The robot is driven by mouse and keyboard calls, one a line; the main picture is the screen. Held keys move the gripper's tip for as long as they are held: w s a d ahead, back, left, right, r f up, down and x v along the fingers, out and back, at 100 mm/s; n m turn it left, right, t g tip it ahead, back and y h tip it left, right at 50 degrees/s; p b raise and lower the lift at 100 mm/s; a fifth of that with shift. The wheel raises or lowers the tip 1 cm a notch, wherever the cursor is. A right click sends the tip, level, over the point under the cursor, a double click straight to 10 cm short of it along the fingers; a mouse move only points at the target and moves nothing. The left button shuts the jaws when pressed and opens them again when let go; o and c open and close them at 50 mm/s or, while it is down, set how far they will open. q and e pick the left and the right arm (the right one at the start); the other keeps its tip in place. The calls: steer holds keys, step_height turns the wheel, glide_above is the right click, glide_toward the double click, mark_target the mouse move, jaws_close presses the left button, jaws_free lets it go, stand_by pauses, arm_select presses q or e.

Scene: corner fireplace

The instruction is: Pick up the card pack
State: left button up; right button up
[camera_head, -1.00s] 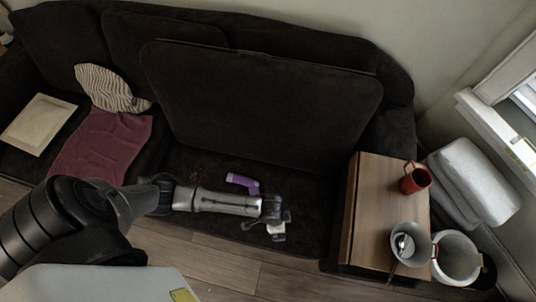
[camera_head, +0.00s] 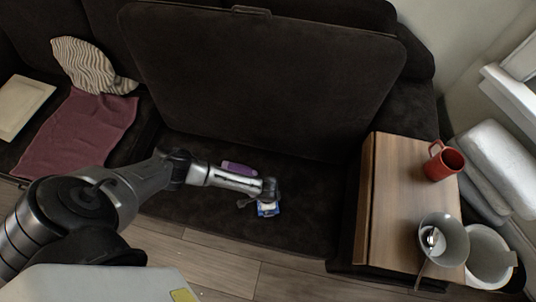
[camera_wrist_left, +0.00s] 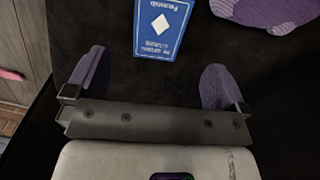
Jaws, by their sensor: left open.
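The card pack (camera_wrist_left: 163,27) is a blue box with a white diamond and white lettering, lying flat on the dark sofa seat. In the left wrist view it is at the top, ahead of and between my open fingers, not touching them. In the head view the card pack (camera_head: 268,209) shows as a small blue and white patch at the end of my left arm, partly hidden by it. My left gripper (camera_wrist_left: 153,88) is open and empty above the seat. In the head view the left gripper (camera_head: 262,200) is small and its fingers are hard to make out. My right gripper is not in view.
A purple item (camera_head: 239,168) lies on the seat close behind my left forearm; patterned purple fabric (camera_wrist_left: 265,12) shows near the pack. A wooden side table (camera_head: 398,210) with a red mug (camera_head: 445,163) and a grey pan (camera_head: 443,243) stands to the right. The sofa backrest (camera_head: 260,80) rises behind.

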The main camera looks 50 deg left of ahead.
arm_select(q)
steer(key=shift+f+b, duration=0.5)
steer(key=shift+f, duration=0.8)
step_height(320, 180, down, 5)
steer(key=b, duration=0.4)
steer(key=shift+w+d+f, duration=0.1)
steer(key=c, duration=0.9)
steer(key=shift+c, duration=0.7)
